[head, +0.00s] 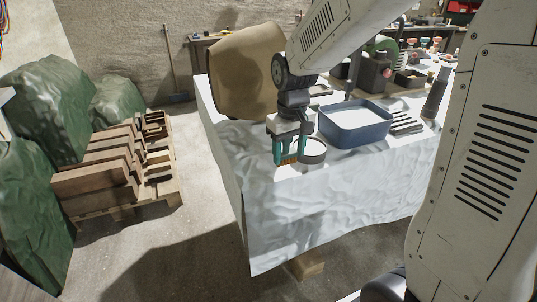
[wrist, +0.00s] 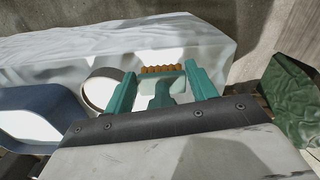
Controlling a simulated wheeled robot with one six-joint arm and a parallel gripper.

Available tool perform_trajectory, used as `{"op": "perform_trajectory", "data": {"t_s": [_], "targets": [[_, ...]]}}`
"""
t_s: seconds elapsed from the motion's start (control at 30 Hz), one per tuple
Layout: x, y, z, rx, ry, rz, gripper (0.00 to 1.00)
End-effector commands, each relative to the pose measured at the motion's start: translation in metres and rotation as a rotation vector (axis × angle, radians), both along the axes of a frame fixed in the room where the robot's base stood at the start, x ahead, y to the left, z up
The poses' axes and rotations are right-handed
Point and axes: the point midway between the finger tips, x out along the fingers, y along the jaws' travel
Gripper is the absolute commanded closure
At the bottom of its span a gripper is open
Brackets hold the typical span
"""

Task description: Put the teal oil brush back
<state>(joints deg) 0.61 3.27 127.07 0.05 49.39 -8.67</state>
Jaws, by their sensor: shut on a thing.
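The teal oil brush (wrist: 163,92) has a teal body and a row of orange bristles at its end. My gripper (wrist: 161,72) has teal fingers and is shut on it, one finger on each side. In the head view my gripper (head: 289,161) points down near the left end of the cloth-covered table (head: 330,205), and the orange bristles (head: 288,158) show between the fingers. Whether the bristles touch the cloth I cannot tell. A round grey-rimmed ring or dish (head: 321,158) lies just right of my gripper; it also shows in the wrist view (wrist: 85,90).
A blue tub (head: 355,136) stands right of the ring. A brown rounded block (head: 243,75) stands on the table's back left. Dark boxes and tools crowd the back right. A pallet of timber (head: 105,178) and green-covered heaps (head: 45,105) are on the floor at left.

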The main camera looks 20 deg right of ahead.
Motion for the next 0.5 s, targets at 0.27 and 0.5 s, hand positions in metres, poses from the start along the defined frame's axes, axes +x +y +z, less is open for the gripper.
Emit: {"op": "perform_trajectory", "data": {"t_s": [0.27,0.5], "targets": [[0.049,0.030,-0.006,0.000,0.000,0.002,0.62],[0.053,0.034,-0.017,0.000,0.003,0.003,0.62]]}}
